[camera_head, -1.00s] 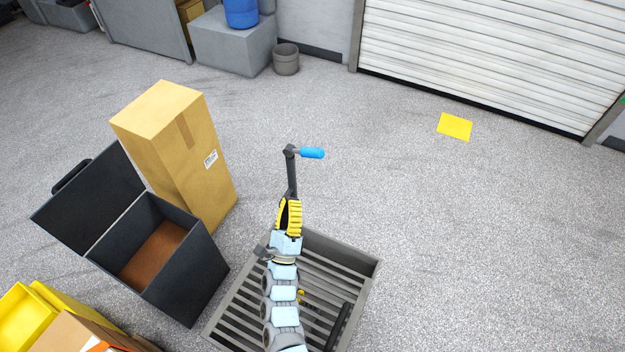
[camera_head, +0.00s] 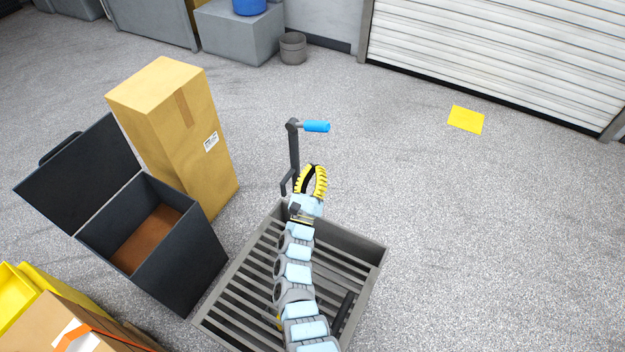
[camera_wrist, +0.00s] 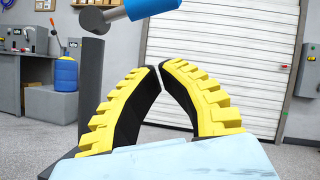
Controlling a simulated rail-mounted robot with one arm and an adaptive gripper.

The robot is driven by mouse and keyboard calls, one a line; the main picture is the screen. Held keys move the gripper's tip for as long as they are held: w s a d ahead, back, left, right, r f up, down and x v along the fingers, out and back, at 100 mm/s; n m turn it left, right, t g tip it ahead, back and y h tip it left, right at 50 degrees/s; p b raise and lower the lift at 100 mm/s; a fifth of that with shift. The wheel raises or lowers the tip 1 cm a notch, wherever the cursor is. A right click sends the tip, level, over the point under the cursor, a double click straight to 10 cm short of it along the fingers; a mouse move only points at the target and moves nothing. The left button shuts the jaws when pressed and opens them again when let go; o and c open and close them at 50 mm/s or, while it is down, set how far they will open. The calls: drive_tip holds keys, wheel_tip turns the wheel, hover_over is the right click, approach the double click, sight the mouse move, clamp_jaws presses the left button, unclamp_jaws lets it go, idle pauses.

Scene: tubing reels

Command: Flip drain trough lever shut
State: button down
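The drain trough (camera_head: 367,270) is a grey slatted tray on the floor. At its far edge stands a dark lever post (camera_head: 294,155), upright, with a blue handle (camera_head: 317,127) pointing right from its top. In the wrist view the post (camera_wrist: 91,85) rises left of my fingers and the blue handle (camera_wrist: 150,7) crosses above them. My gripper (camera_head: 319,168) has yellow-and-black fingers and is just right of the post, below the handle. In the wrist view the fingertips (camera_wrist: 158,67) come nearly together with nothing between them. I cannot tell whether a finger touches the post.
A tall cardboard box (camera_head: 178,135) and an open black bin (camera_head: 165,270) stand left of the trough. Yellow trays and another carton (camera_head: 60,325) are at lower left. A yellow sheet (camera_head: 466,120) lies on the floor.

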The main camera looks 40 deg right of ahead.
sight(308, 125)
drive_tip(key=w+d+r+b, duration=0.1)
drive_tip(key=w+d+r, duration=0.3)
drive_tip(key=r, duration=0.2)
idle(0.5)
